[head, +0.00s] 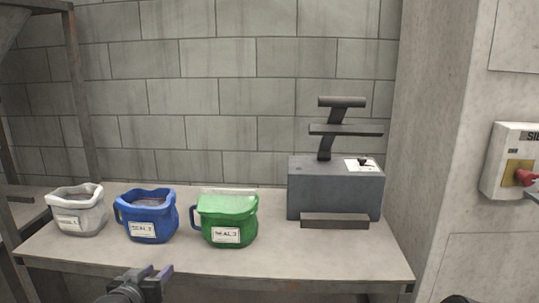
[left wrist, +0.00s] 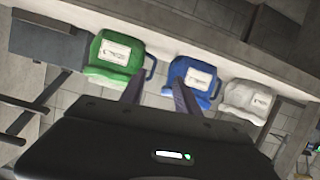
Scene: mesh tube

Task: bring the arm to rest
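My left gripper (head: 155,272) shows at the bottom left of the head view, in front of the table's front edge. In the left wrist view its two fingers (left wrist: 156,92) stand apart with nothing between them, so it is open and empty. It is clear of the bags on the table. A small dark shape at the bottom right of the head view may be part of my right arm. My right gripper itself does not show.
On the table (head: 270,262) stand a white bag (head: 77,212), a blue bag (head: 147,220), a green bag (head: 226,222) and a grey sealing machine (head: 335,188). A wall box with a red knob (head: 526,177) is at the right. The table's front strip is clear.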

